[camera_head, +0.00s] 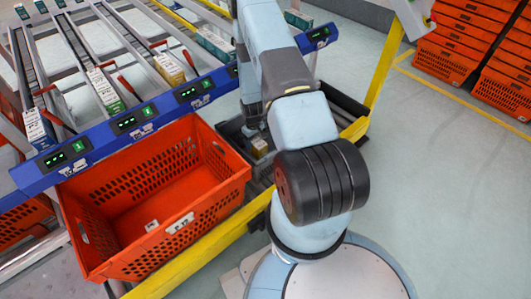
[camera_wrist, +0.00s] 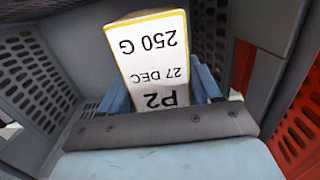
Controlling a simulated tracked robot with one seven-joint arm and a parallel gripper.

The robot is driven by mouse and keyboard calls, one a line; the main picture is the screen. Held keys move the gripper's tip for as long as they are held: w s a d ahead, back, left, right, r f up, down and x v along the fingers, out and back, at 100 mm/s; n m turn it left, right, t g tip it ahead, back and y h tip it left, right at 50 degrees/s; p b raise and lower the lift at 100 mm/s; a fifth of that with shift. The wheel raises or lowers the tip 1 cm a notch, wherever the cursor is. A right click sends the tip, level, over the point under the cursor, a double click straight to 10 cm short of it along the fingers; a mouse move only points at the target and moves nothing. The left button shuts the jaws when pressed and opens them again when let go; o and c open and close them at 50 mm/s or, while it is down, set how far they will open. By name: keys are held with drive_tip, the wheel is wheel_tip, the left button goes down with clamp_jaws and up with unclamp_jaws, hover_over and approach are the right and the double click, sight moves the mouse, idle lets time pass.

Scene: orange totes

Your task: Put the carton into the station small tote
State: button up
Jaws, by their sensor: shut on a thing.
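In the wrist view my gripper (camera_wrist: 164,90) is shut on a white carton (camera_wrist: 155,50) with yellow edges. Its label reads 250 G, 27 DEC and P2, upside down. Grey perforated tote walls (camera_wrist: 38,82) surround the gripper and carton. In the head view a small dark grey tote (camera_head: 231,133) stands right of the orange tote, under my arm. A yellowish carton (camera_head: 260,147) shows in it; I cannot tell whether it is the held one. My arm hides the gripper there. Whether the held carton touches the tote floor is hidden.
A large orange tote (camera_head: 209,199) stands left of the grey tote, with a small pale item inside. A blue rail (camera_head: 120,127) with displays fronts sloping lanes holding several cartons. A yellow frame (camera_head: 384,65) borders the station. Orange tote stacks (camera_head: 463,42) stand at back right.

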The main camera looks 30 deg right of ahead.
sight(255, 157)
drive_tip(key=shift+a+f, duration=0.1)
drive_tip(key=shift+f, duration=5.2)
drive_tip(key=shift+f, duration=0.25)
drive_tip(key=o, duration=1.2)
drive_tip(key=shift+r, duration=0.15)
